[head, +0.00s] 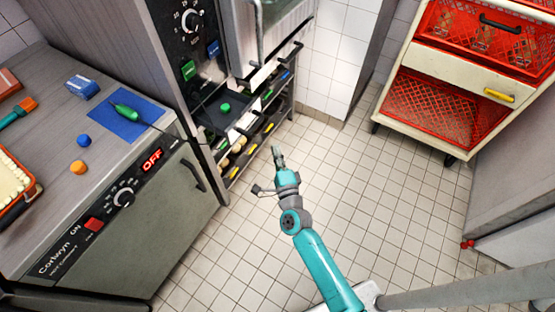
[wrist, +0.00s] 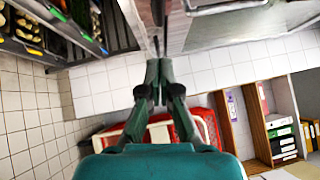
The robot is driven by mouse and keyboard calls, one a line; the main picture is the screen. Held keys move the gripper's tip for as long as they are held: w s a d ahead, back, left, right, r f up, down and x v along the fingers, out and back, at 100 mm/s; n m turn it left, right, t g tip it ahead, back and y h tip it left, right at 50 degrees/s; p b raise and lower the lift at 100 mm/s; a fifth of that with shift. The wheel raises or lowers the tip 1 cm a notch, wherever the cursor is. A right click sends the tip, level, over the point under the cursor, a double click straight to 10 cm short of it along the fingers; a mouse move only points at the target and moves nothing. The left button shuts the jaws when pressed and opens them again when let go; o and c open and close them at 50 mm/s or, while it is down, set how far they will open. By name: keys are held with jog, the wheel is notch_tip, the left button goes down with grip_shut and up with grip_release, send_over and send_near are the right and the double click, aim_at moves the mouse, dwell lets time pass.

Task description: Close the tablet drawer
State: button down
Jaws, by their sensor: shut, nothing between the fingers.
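A dark, shallow drawer (head: 211,119) stands pulled out from the tall unit below its control panel, and looks like the tablet drawer. A round green piece (head: 225,107) shows inside it. My gripper (head: 277,150) is shut and empty, over the tiled floor to the right of and apart from the drawer. In the wrist view my gripper's fingers (wrist: 157,52) are together with nothing between them. I cannot make out the drawer for certain in the wrist view.
A rack of food trays (head: 262,130) stands beside the drawer, under an open oven-like door (head: 272,40). A grey counter cabinet (head: 150,225) stands at left. A cream cart (head: 455,65) with red crates stands at right. The tiled floor between is clear.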

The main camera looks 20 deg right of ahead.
aim_at(228, 120)
jog(key=w+a+r, duration=0.1)
jog(key=w, duration=0.6)
jog(key=shift+w+a+r, duration=0.15)
jog(key=shift+w+a, duration=0.1)
jog(key=shift+w, duration=0.15)
jog(key=w+a, duration=0.2)
jog(key=w, duration=0.1)
jog(key=w+a, duration=0.3)
jog(key=w, duration=0.1)
jog(key=w+a, duration=0.3)
jog(key=w, duration=0.1)
jog(key=shift+w+a+r, duration=0.15)
jog(key=shift+w+a, duration=0.05)
jog(key=shift+a, duration=0.05)
